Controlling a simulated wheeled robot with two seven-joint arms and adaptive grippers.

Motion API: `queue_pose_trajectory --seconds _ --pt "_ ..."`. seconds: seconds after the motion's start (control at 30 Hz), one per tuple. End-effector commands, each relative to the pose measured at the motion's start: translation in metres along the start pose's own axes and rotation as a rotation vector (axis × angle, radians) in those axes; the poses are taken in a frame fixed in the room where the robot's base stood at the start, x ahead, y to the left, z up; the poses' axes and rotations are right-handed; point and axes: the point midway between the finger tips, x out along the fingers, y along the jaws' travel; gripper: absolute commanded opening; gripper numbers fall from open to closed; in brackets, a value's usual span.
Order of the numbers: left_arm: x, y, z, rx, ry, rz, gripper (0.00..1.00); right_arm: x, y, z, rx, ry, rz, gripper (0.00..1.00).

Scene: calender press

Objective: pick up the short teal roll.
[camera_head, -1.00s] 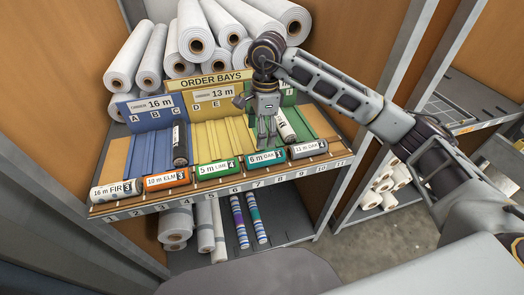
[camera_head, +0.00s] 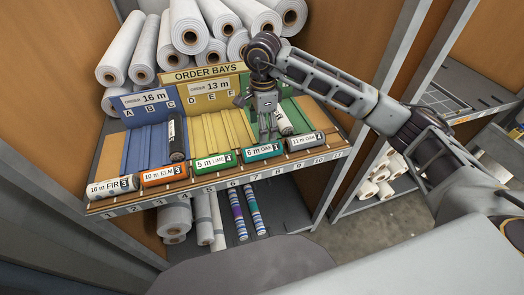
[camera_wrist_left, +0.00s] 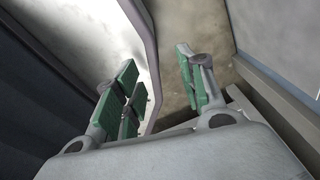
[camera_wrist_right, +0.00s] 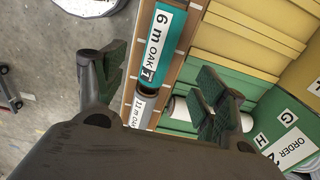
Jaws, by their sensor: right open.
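The short teal roll, labelled "6 m OAK" (camera_head: 264,152), lies on the front ledge of the order-bay shelf, between the green "5 m LIME" roll and the grey "11 m OAK" roll. It also shows in the right wrist view (camera_wrist_right: 160,68), ahead of the fingers. My right gripper (camera_head: 268,134) is open and empty, just behind and above the teal roll in the head view. Its two fingers are spread apart in the right wrist view (camera_wrist_right: 162,82). My left gripper (camera_wrist_left: 160,85) is open and empty over the floor; it is outside the head view.
The green roll (camera_head: 216,162), orange roll (camera_head: 164,175), white "16 m FIR" roll (camera_head: 113,187) and grey roll (camera_head: 307,142) share the ledge. A dark roll (camera_head: 176,140) lies in the blue bay. A white roll (camera_head: 283,122) lies beside my right gripper. Long white rolls fill the back.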

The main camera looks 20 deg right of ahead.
Motion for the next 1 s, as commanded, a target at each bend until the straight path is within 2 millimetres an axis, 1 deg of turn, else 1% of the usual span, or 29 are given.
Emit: queue_pose_trajectory --seconds 0.2,0.3,0.4,0.53,0.87,1.0 --pt "-0.004 0.015 -0.006 -0.006 0.007 0.016 0.40 0.029 0.001 0.000 -0.001 0.001 0.004 0.71" --pt "-0.006 0.023 -0.007 -0.007 0.008 0.024 0.40 0.040 0.000 -0.001 0.000 0.000 0.003 0.71" --pt "-0.007 0.026 -0.008 -0.007 0.009 0.027 0.40 0.049 0.000 -0.001 0.001 0.000 0.002 0.71" --pt "-0.007 0.025 -0.007 -0.006 0.008 0.026 0.40 0.053 0.000 -0.001 0.000 0.000 0.000 0.71" --pt "-0.007 0.016 -0.005 -0.005 0.004 0.017 0.40 0.054 0.000 -0.001 0.000 0.000 0.000 0.71" --pt "-0.009 0.015 -0.004 -0.006 0.003 0.016 0.40 0.058 0.000 -0.001 0.000 0.000 0.002 0.71"
